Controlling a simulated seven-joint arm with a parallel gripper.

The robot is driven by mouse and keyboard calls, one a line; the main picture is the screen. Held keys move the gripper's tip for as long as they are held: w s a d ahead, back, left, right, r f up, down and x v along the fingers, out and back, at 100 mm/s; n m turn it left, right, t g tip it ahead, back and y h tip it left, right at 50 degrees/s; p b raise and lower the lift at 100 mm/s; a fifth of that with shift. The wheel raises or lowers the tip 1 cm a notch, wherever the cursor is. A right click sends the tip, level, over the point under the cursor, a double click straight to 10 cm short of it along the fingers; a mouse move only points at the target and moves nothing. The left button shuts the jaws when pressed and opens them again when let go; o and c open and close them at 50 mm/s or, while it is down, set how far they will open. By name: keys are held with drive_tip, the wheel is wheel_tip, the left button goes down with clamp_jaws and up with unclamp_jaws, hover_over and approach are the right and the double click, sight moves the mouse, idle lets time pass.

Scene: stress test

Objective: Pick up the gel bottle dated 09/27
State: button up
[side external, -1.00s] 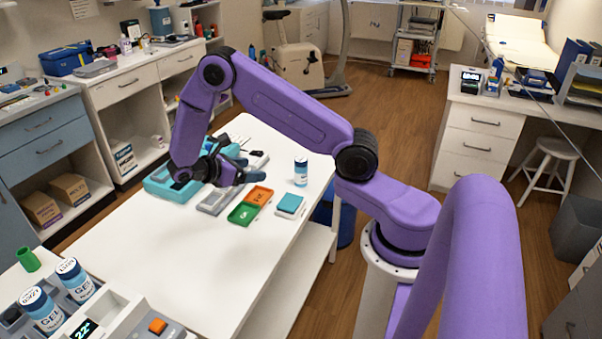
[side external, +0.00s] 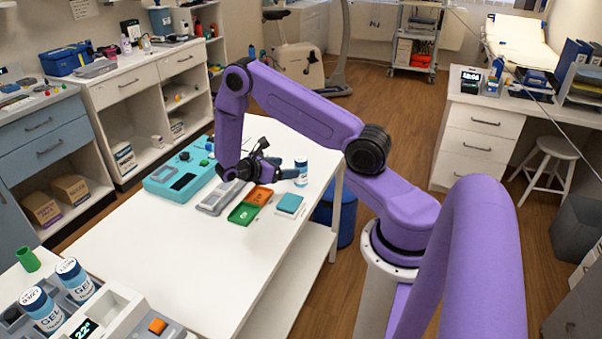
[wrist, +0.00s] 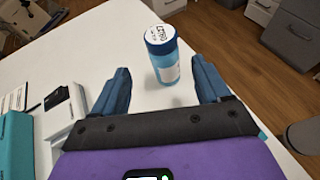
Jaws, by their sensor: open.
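In the wrist view the bottle (wrist: 167,68) appears between my two blue fingers, nearer the far ends, with clear space on both sides. Its lid carries small dark upside-down print, too small to read surely. My gripper (side external: 280,167) is open and empty, just left of this bottle, low over the table. Two more gel bottles, (side external: 43,310) and (side external: 75,280), stand tilted in a holder at lower left. Their lid dates are not clearly legible.
An orange tray (side external: 260,194) and a green tray (side external: 243,214) lie below my gripper. A teal-topped block (side external: 290,204) sits near the table's right edge. A teal device (side external: 170,187) and a grey tray (side external: 216,200) are to the left. The table's front half is clear.

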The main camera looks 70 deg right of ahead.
sight(296, 167)
drive_tip(key=shift+s+x, duration=0.1)
drive_tip(key=shift+x, duration=1.25)
drive_tip(key=shift+s+x, duration=0.15)
drive_tip(key=shift+x, duration=1.2)
drive_tip(key=c, duration=1.2)
